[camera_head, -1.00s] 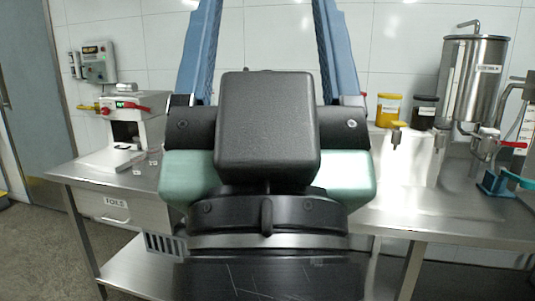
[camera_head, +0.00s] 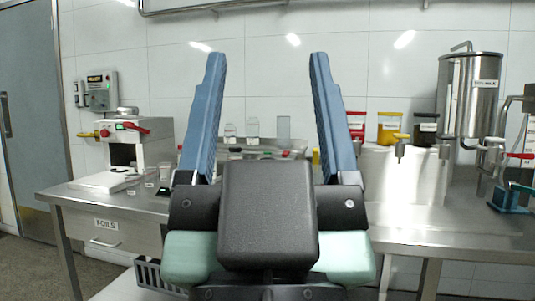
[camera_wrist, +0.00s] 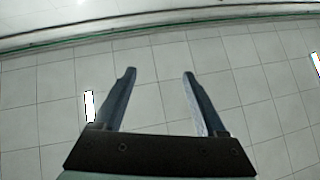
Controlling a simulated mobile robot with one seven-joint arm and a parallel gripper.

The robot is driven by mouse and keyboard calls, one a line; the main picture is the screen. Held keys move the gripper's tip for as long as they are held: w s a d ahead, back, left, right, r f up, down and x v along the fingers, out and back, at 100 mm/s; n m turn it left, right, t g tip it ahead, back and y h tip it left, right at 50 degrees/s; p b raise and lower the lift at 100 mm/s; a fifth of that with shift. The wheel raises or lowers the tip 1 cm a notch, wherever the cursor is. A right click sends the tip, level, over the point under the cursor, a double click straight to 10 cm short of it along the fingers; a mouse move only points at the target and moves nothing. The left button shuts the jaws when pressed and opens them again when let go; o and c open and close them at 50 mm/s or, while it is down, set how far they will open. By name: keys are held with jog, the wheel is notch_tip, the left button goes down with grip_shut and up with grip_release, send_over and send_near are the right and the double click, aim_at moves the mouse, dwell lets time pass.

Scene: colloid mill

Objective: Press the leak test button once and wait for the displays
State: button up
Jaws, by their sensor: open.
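My gripper (camera_head: 267,55) stands large in the middle of the head view. Its two blue fingers point up and are wide apart, with nothing between them. The wrist view also shows the open gripper (camera_wrist: 158,73), against a pale tiled surface. A white bench machine (camera_head: 128,148) with a red handle and a small green display (camera_head: 119,126) stands on the left counter, well left of the gripper. A small dark device (camera_head: 163,190) with a greenish screen lies beside it. A grey control box (camera_head: 100,90) hangs on the wall behind. I cannot tell which part is the leak test button.
The steel counter (camera_head: 440,225) runs across, with a drawer marked FOILS (camera_head: 106,226) at left. Clear jars (camera_head: 252,128) stand at the back.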

grip_shut()
dwell(1.7)
